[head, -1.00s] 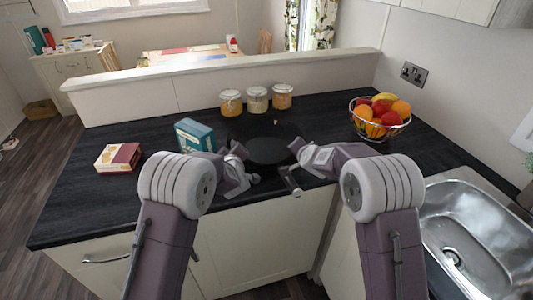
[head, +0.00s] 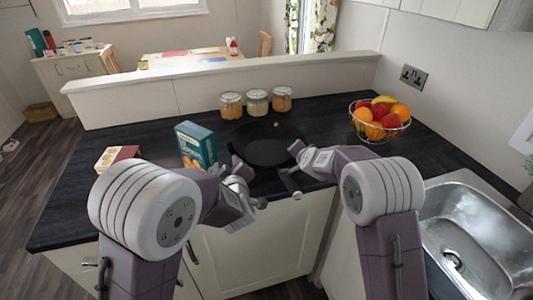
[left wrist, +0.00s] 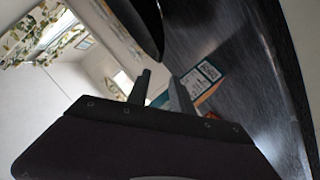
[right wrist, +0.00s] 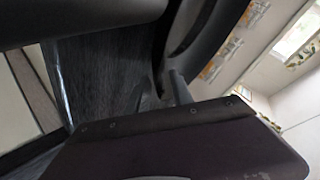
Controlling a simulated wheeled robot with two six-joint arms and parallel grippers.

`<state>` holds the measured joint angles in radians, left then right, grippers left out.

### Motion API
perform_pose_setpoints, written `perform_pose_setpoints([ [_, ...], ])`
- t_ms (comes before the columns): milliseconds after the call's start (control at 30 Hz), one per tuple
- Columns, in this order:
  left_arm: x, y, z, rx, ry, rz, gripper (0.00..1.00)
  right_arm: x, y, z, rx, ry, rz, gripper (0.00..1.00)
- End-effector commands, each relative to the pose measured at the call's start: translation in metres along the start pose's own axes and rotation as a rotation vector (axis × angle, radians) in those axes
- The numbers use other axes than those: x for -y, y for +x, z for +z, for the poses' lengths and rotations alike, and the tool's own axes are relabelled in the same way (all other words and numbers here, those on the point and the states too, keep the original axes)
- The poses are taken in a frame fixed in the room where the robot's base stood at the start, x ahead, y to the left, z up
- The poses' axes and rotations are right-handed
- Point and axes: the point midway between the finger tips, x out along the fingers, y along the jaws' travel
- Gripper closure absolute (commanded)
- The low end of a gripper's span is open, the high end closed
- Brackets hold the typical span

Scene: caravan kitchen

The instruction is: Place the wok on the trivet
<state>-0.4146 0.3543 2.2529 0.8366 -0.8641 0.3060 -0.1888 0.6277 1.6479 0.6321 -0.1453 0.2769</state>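The black wok (head: 268,150) is at the middle of the dark counter, near its front edge. Its handle (head: 292,186) points toward the front edge. My left gripper (head: 252,186) is open and empty, just front-left of the wok; its two fingers stand apart in the left wrist view (left wrist: 160,90), with the dark wok edge (left wrist: 148,28) above them. My right gripper (head: 299,172) is at the handle, on the wok's right side. In the right wrist view, dark shapes crowd its fingers (right wrist: 163,92), and its grip is unclear. I cannot make out the trivet.
A blue box (head: 196,144) and a red-brown box (head: 118,156) stand left of the wok. Three jars (head: 257,102) stand behind it. A wire fruit bowl (head: 380,122) is at right, and a steel sink (head: 475,235) at front right. The back-left counter is clear.

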Motion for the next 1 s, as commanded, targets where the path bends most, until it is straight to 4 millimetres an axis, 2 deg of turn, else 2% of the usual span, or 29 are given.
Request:
perform_pose_setpoints([
  [67, 0.0, 0.0, 0.0, 0.0, 0.0, 0.0, 0.73, 0.0, -0.003, 0.0, 0.0, 0.0, 0.0, 0.73],
  [167, 0.0, 0.0, 0.0, 0.0, 0.0, 0.0, 0.73, 0.002, -0.018, -0.001, -0.002, 0.0, -0.003, 0.73],
  [400, 0.0, 0.001, 0.0, -0.001, 0.0, 0.001, 0.73, 0.002, -0.08, -0.001, -0.002, 0.001, -0.003, 0.73],
  [600, 0.0, 0.001, 0.0, -0.001, 0.0, 0.001, 0.73, 0.001, -0.113, 0.0, -0.001, 0.001, -0.002, 0.73],
  [733, 0.0, 0.001, 0.0, -0.001, 0.0, 0.001, 0.73, 0.0, -0.12, 0.0, 0.001, 0.001, -0.001, 0.73],
  [1000, 0.0, 0.001, 0.0, 0.0, 0.0, 0.001, 0.73, 0.0, -0.12, 0.0, 0.001, 0.0, 0.0, 0.73],
])
